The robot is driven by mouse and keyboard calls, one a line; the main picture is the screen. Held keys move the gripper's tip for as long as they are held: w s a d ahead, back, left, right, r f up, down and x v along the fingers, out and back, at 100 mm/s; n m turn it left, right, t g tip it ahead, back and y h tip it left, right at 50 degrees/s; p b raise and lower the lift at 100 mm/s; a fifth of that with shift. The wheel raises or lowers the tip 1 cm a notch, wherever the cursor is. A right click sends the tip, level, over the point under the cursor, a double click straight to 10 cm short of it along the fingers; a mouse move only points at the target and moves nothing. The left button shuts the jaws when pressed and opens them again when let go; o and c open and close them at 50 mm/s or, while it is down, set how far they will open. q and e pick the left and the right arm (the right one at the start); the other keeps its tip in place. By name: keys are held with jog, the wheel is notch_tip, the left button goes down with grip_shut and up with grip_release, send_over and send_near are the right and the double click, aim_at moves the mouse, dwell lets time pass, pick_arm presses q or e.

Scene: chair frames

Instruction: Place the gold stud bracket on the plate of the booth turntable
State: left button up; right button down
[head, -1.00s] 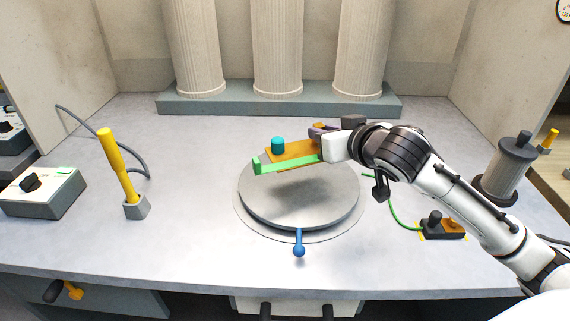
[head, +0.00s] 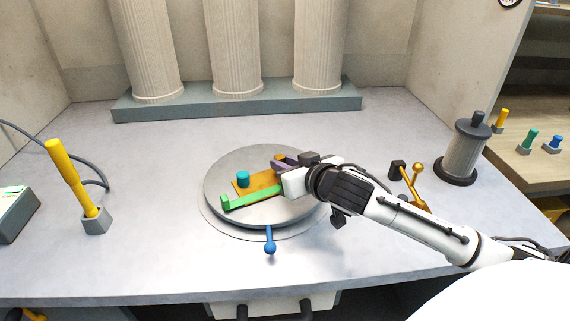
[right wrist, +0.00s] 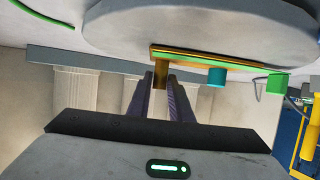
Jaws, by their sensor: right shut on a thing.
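The gold stud bracket (head: 263,184) has a flat gold plate, a teal stud and a long green strip with a raised end. It is over the round grey plate of the booth turntable (head: 298,209), low and roughly level. My right gripper (head: 281,165) is shut on the bracket's right end. In the right wrist view the two dark fingers (right wrist: 163,97) hold a gold part of the bracket (right wrist: 197,58), beside the turntable plate (right wrist: 200,25). I cannot tell whether the bracket touches the plate. My left gripper is out of view.
A blue knobbed handle (head: 269,241) sticks out at the turntable's front. A yellow-handled tool (head: 72,175) stands in a grey holder at left. A grey spool (head: 464,152) and a gold lever (head: 414,181) are at right. Columns (head: 233,50) stand behind. The table's front left is clear.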

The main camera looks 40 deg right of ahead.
jog(key=c, duration=1.9)
grip_release()
jog(key=o, duration=0.3)
